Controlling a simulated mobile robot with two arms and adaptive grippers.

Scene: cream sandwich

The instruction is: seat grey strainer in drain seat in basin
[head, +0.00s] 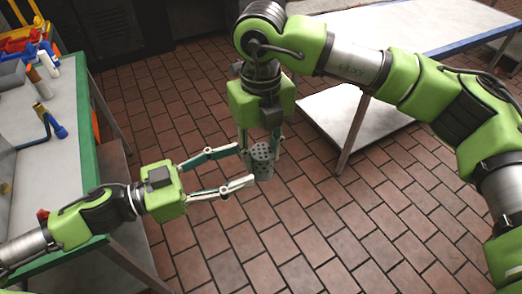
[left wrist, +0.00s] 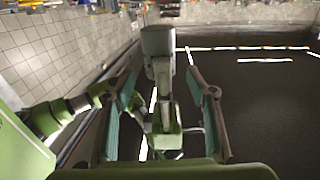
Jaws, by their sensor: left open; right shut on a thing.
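The grey strainer (head: 262,160), a small cup with dark holes, hangs in the air above the brick floor. My right gripper (head: 260,148) points down and is shut on it. My left gripper (head: 246,166) reaches in from the left, its fingers apart on either side of the strainer; I cannot tell whether they touch it. In the left wrist view a plain grey cylinder, seemingly the strainer (left wrist: 158,42), shows between the open fingers of my left gripper (left wrist: 162,65). The basin and drain seat are not clearly in view.
A green-edged table (head: 65,120) at the left carries colourful tools and a blue-ended tool (head: 50,120). A white-topped table (head: 420,27) with a lower shelf (head: 350,115) stands at the back right. Brick floor lies open below my grippers.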

